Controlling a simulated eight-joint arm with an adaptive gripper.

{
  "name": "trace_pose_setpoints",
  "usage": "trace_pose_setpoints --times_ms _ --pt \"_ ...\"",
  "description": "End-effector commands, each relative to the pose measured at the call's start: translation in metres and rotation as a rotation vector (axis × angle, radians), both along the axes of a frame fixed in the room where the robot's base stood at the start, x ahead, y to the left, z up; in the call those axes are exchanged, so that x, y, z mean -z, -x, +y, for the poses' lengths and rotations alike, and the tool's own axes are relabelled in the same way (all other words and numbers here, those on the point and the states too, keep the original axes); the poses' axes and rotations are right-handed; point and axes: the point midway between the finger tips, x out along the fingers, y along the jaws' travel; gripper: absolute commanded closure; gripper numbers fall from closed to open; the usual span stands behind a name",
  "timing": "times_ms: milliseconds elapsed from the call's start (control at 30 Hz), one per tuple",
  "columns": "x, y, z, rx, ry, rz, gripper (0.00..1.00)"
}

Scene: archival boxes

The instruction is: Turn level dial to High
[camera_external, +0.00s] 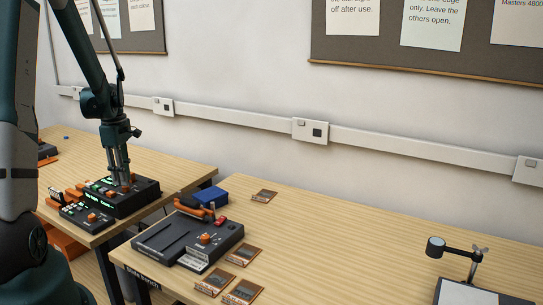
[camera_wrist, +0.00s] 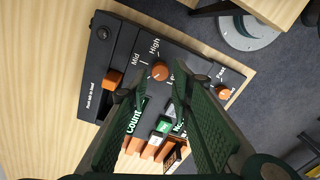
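The level dial (camera_wrist: 159,71) is an orange round knob on a black device (camera_wrist: 190,62), with the labels Mid and High beside it and a third label partly hidden. I cannot tell clearly which label it points to. My gripper (camera_wrist: 157,88) has its two green fingers apart, with the dial showing just beyond the gap between their tips. I cannot tell whether they touch it. In the external view, my gripper (camera_external: 121,178) points down over the black device (camera_external: 147,193) on the left table.
Lit displays and orange keys lie partly behind my fingers. A smaller black unit (camera_external: 85,216) stands in front of the device. Another table holds a black machine (camera_external: 165,240).

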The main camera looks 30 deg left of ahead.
Motion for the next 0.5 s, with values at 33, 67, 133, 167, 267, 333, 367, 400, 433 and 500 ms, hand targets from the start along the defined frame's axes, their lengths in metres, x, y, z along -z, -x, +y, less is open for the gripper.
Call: trace_pose_setpoints --times_ms 33,67,133,167,267,333,367,400,433,500 --pt "0.006 0.0 0.0 0.0 0.0 0.0 0.77" --pt "0.009 0.0 0.0 0.0 0.0 0.0 0.77" --pt "0.016 0.0 0.0 0.0 0.0 0.0 0.77" --pt "0.018 0.0 0.0 0.0 0.0 0.0 0.77" --pt "0.025 0.0 0.0 0.0 0.0 0.0 0.77" --pt "0.028 0.0 0.0 0.0 0.0 0.0 0.77" --pt "0.029 0.0 0.0 0.0 0.0 0.0 0.77" --pt "0.03 0.0 0.0 0.0 0.0 0.0 0.77" --pt "0.031 0.0 0.0 0.0 0.0 0.0 0.77" --pt "0.031 0.0 0.0 0.0 0.0 0.0 0.77"
